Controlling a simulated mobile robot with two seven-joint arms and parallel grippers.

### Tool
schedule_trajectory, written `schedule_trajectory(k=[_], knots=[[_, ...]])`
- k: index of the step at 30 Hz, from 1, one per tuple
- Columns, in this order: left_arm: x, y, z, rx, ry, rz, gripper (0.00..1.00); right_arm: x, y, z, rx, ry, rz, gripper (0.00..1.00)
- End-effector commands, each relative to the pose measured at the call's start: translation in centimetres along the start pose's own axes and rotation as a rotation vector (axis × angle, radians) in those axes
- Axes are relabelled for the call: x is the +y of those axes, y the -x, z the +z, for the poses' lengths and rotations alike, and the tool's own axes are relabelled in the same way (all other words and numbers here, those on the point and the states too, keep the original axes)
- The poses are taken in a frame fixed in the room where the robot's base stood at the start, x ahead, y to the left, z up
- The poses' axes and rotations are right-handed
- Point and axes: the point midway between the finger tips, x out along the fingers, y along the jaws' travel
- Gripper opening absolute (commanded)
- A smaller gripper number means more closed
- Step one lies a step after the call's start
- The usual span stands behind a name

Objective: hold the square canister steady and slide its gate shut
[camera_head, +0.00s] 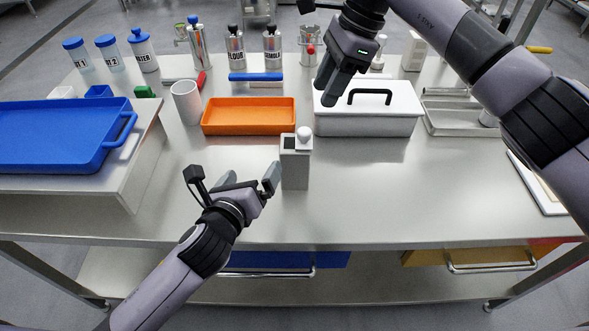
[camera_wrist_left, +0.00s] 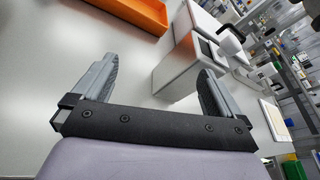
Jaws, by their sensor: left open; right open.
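The square canister (camera_head: 295,170) stands upright on the steel table near the front middle, pale grey with a white knob (camera_head: 304,134) on top. A dark square opening (camera_head: 289,143) shows beside the knob; I take it as the uncovered mouth. In the left wrist view the canister (camera_wrist_left: 177,74) shows beyond the fingers, closer to the right-hand one. My left gripper (camera_head: 262,177) is open and empty, just left of the canister; contact cannot be told. My right gripper (camera_head: 328,92) is open and empty, above the white lidded box, behind and right of the canister.
The orange tray (camera_head: 249,127) lies behind the canister, with a white cup (camera_head: 187,103) to its left. The white box (camera_head: 368,124) has a black handle. A blue tray (camera_head: 60,168) sits on a raised board at left. The table front right of the canister is clear.

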Motion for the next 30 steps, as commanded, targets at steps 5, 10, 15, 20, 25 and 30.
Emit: schedule_trajectory(k=[5, 10, 15, 20, 25, 30], knots=[[-2.3, -1.8, -3.3, -0.012, 0.014, 0.068, 1.0, 0.0, 0.0, 0.0, 0.0, 0.0, 0.0, 0.43], [-5.7, -3.0, -5.1, -0.081, 0.003, 0.106, 1.0, 0.0, 0.0, 0.0, 0.0, 0.0, 0.0, 0.43], [-6.8, -4.0, -4.7, -0.195, -0.145, 0.132, 1.0, 0.0, 0.0, 0.0, 0.0, 0.0, 0.0, 0.43], [-7.0, -4.5, -3.7, -0.281, -0.306, 0.147, 1.0, 0.0, 0.0, 0.0, 0.0, 0.0, 0.0, 0.43], [-7.1, -4.9, -3.1, -0.321, -0.38, 0.153, 1.0, 0.0, 0.0, 0.0, 0.0, 0.0, 0.0, 0.43], [-7.0, -6.2, -2.6, -0.327, -0.39, 0.155, 1.0, 0.0, 0.0, 0.0, 0.0, 0.0, 0.0, 0.43]])
